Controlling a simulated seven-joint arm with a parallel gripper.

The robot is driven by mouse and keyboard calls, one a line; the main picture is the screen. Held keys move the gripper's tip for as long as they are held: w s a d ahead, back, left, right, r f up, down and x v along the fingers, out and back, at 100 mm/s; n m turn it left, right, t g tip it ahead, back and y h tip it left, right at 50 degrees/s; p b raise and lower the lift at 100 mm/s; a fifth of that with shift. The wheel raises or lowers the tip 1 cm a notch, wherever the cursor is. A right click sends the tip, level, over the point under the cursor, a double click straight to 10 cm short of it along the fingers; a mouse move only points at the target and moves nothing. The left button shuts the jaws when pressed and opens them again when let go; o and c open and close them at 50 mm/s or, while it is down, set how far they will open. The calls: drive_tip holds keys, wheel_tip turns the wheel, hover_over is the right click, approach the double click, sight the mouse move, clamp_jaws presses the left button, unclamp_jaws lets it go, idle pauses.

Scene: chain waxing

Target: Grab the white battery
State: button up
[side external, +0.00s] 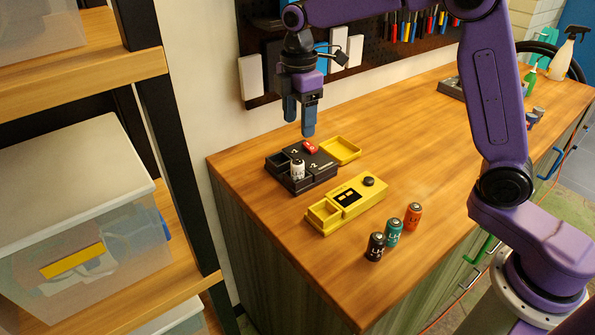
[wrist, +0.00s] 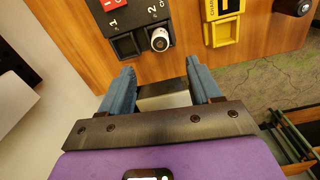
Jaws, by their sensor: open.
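The white battery (side external: 298,169) stands upright in a front slot of the dark charger (side external: 320,172) in the side view. In the wrist view the white battery (wrist: 160,41) shows end-on in the slot below the number 2, and the slot below the number 1 is empty. My gripper (side external: 299,128) is above the charger in the side view, apart from the battery. In the wrist view my gripper (wrist: 160,68) is open with nothing between its blue fingers, and the battery lies just beyond the fingertips.
A yellow charger (side external: 348,204) sits in front of the dark one. Black (side external: 375,247), teal (side external: 393,233) and orange (side external: 413,216) batteries stand to its right. A yellow tray (side external: 341,150) is behind the dark charger. The wooden worktop (side external: 440,120) has free room at the back.

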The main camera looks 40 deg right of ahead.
sight(297, 161)
wheel_tip(297, 161, down, 12)
drive_tip(key=shift+a+r, duration=0.15)
drive_tip(key=shift+r, duration=0.05)
drive_tip(key=c, duration=1.2)
